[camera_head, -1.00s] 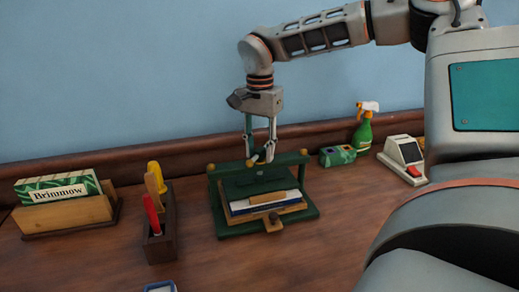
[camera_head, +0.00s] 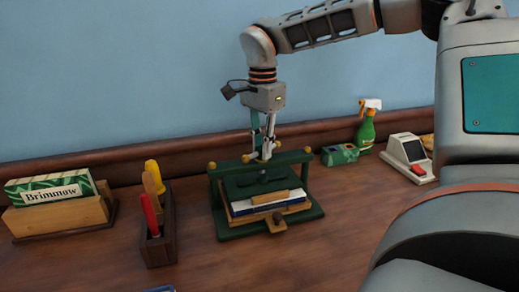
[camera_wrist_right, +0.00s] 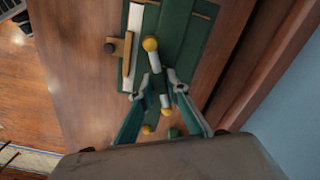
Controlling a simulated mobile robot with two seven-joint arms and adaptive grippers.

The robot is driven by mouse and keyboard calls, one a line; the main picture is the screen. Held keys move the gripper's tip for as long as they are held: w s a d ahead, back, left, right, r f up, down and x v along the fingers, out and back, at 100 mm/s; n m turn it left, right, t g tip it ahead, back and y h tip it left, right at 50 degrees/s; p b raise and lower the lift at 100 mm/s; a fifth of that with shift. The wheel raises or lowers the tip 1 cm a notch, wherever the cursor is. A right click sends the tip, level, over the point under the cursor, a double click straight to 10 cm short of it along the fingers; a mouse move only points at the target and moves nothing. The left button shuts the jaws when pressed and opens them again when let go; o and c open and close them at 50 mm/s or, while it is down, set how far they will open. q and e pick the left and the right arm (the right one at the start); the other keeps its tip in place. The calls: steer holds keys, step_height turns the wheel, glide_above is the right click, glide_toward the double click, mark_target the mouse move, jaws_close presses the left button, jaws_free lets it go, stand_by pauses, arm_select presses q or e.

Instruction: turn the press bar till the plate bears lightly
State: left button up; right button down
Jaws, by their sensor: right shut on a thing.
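The green press (camera_head: 217,194) stands on the wood surface, a yellow knob at each end of its top beam. My right gripper (camera_head: 262,152) points down over the beam, shut on the press bar (camera_head: 276,145), a short bar with yellow ball ends. In the right wrist view the gripper (camera_wrist_right: 165,88) closes around the middle of the pale bar (camera_wrist_right: 153,60). The dark green plate (camera_head: 240,186) sits under the beam, above a white and blue stack (camera_head: 240,208) with a wooden strip on it. I cannot tell whether the plate touches the stack. My left gripper is not in view.
A wooden holder with a Brimmow box (camera_head: 52,190) and a dark tool caddy (camera_head: 158,247) stand left of the press. A green box (camera_head: 339,154), spray bottle (camera_head: 366,133) and white device (camera_head: 407,155) stand to the right. A wall ledge runs behind.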

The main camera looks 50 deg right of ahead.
steer(key=c, duration=2)
jaws_free()
steer(key=shift+o, duration=0.2)
step_height(320, 180, up, 12)
